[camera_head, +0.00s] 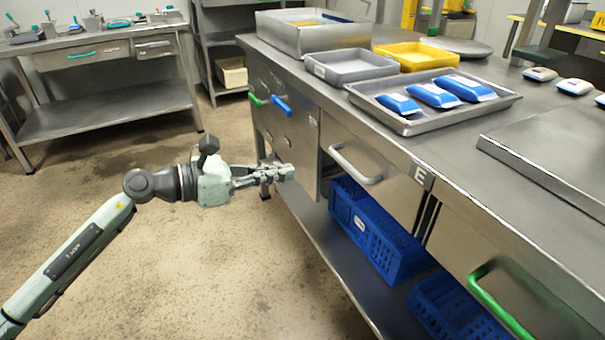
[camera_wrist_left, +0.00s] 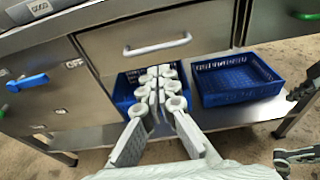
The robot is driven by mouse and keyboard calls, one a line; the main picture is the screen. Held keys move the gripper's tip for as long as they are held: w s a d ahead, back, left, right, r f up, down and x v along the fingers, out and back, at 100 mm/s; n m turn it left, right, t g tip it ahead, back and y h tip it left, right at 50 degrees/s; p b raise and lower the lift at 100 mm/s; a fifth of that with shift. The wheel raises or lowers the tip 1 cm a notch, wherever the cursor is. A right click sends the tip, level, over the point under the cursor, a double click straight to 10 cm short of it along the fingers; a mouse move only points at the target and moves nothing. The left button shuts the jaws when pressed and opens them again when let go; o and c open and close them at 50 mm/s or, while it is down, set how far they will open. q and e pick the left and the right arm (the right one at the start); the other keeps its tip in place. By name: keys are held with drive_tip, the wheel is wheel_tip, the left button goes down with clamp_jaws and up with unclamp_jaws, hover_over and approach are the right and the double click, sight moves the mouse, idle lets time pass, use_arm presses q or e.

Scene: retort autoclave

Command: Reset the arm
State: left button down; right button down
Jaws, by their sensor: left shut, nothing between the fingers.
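My left arm (camera_head: 85,245) reaches in from the left of the head view, over the floor in front of the steel workbench. My left gripper (camera_head: 284,173) is shut and empty, near the bench's front beside the grey drawer handle (camera_head: 355,165) and apart from it. In the left wrist view the closed fingers (camera_wrist_left: 160,78) point at the bench, with the drawer front (camera_wrist_left: 115,45) behind them and a blue crate (camera_wrist_left: 125,88) partly hidden by them.
The bench top (camera_head: 455,150) holds a steel tray (camera_head: 410,127) with several blue-and-white packs, a grey tray (camera_head: 350,66) and a yellow tray (camera_head: 412,56). Blue (camera_head: 281,106) and green (camera_head: 486,292) handles stick out from its front. Open floor (camera_head: 190,285) lies left of the bench.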

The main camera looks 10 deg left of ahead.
use_arm(q)
drive_tip(key=w+a+r+n+t+y, duration=0.1)
drive_tip(key=a+n+t+y, duration=0.3)
drive_tip(key=n, duration=0.7)
drive_tip(key=w+a+n+t+y, duration=0.25)
drive_tip(key=a+n+t, duration=0.35)
drive_tip(key=n, duration=0.5)
drive_tip(key=s+a+f+n+g+y+p, duration=0.1)
drive_tip(key=s+a+f+n+g+y, duration=0.15)
drive_tip(key=a+f+n+y, duration=0.4)
drive_tip(key=s+a+f+n+g+y, duration=0.1)
drive_tip(key=s+a+f+n+y, duration=0.2)
drive_tip(key=f+n, duration=0.55)
drive_tip(key=s+d+f+n+g+h, duration=0.1)
drive_tip(key=s+d+f+n+g, duration=0.2)
drive_tip(key=s+f+n+g, duration=0.5)
drive_tip(key=s+f+g, duration=0.3)
drive_tip(key=s+f, duration=0.9)
drive_tip(key=s, duration=0.3)
drive_tip(key=shift+s+d+f+n+g+h, duration=0.25)
drive_tip(key=shift+s+f+n+g+h, duration=0.05)
drive_tip(key=shift+s+f+n+g, duration=0.1)
use_arm(e)
drive_tip(key=f, duration=0.2)
drive_tip(key=shift+w+a+f, duration=0.25)
drive_tip(key=shift+w+f, duration=0.1)
drive_tip(key=shift+f, duration=0.05)
